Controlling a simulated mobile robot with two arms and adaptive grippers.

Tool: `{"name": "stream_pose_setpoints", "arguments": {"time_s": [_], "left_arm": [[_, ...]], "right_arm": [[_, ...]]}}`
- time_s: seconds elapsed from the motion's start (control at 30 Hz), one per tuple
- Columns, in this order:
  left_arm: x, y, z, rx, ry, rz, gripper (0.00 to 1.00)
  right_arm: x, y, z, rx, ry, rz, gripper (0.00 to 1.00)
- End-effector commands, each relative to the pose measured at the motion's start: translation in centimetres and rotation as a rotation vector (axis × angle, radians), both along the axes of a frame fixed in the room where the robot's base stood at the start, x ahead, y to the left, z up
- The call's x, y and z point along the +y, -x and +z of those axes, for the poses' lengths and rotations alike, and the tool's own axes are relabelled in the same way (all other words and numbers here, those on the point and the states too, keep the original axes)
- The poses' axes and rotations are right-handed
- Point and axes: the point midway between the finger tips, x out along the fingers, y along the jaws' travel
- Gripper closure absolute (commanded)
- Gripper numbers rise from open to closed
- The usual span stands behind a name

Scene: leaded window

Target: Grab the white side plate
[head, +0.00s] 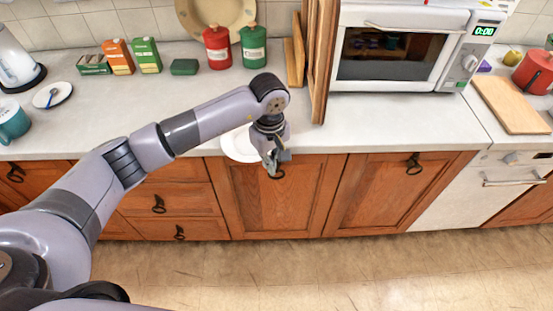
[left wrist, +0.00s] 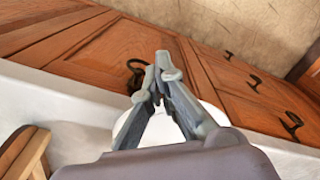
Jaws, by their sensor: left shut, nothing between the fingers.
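The white side plate (head: 238,146) lies at the front edge of the counter in the head view, partly hidden behind my left arm and gripper. It also shows in the left wrist view (left wrist: 127,118), behind the fingers. My left gripper (head: 273,167) is at the right side of the plate, by the counter's front edge. In the left wrist view my left gripper (left wrist: 164,75) has its fingertips together, with nothing between them. I cannot tell from these frames whether the fingers touch the plate. My right gripper is not in view.
Wooden boards (head: 318,55) stand upright on the counter beside the microwave (head: 400,50). A red canister (head: 217,47) and a green canister (head: 253,46) stand at the back. A small saucer (head: 52,95) lies at the left. The counter left of the plate is largely clear.

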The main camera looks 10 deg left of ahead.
Motion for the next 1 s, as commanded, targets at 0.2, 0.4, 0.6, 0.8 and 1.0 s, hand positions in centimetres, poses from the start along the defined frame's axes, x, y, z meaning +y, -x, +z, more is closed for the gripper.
{"name": "stream_pose_setpoints", "arguments": {"time_s": [0.2, 0.4, 0.6, 0.8, 1.0], "left_arm": [[0.7, -0.5, 0.0, 0.000, 0.000, 0.000, 1.00], [0.7, -0.5, 0.0, 0.000, 0.000, 0.000, 1.00], [1.1, -0.9, -0.3, -0.002, -0.002, 0.001, 1.00], [2.0, -1.7, -0.4, -0.002, -0.001, 0.000, 1.00], [2.1, -1.7, 0.0, 0.000, 0.000, 0.000, 1.00]], "right_arm": [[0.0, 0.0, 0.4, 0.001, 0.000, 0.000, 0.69], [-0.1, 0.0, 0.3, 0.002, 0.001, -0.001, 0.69], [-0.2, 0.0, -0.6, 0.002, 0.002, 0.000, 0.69], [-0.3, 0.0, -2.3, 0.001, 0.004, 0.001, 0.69], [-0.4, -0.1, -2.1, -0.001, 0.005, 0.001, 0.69]]}}
